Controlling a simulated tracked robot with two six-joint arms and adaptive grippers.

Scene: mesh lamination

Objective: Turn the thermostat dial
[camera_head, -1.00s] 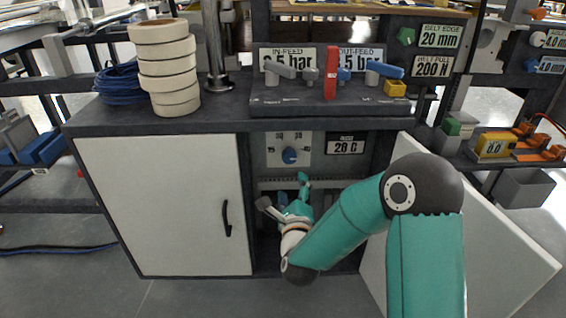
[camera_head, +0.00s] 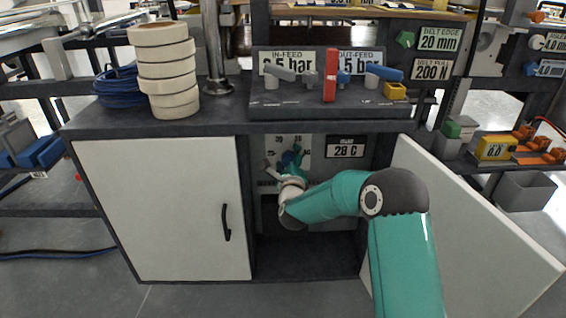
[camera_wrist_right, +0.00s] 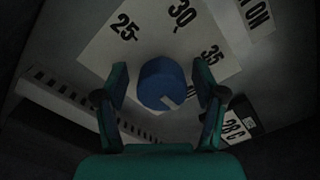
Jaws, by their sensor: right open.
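The thermostat dial is a round blue knob (camera_wrist_right: 162,83) on a white scale plate (camera_wrist_right: 150,35) marked 25, 30 and 35, inside the open cabinet. In the right wrist view its pale pointer mark faces the lower right. My right gripper (camera_wrist_right: 160,76) is open, with one finger on each side of the dial and a visible gap to both. In the head view the gripper (camera_head: 287,163) is at the scale plate and partly covers the dial (camera_head: 289,157). A display (camera_head: 346,147) right of the plate reads 28 C. My left gripper is not in view.
The open cabinet door (camera_head: 470,225) stands to the right of my right arm. The left door (camera_head: 160,210) is shut. A slotted strip (camera_wrist_right: 75,105) runs below the dial. Valve handles (camera_head: 330,75) and tape rolls (camera_head: 168,70) are on the worktop above.

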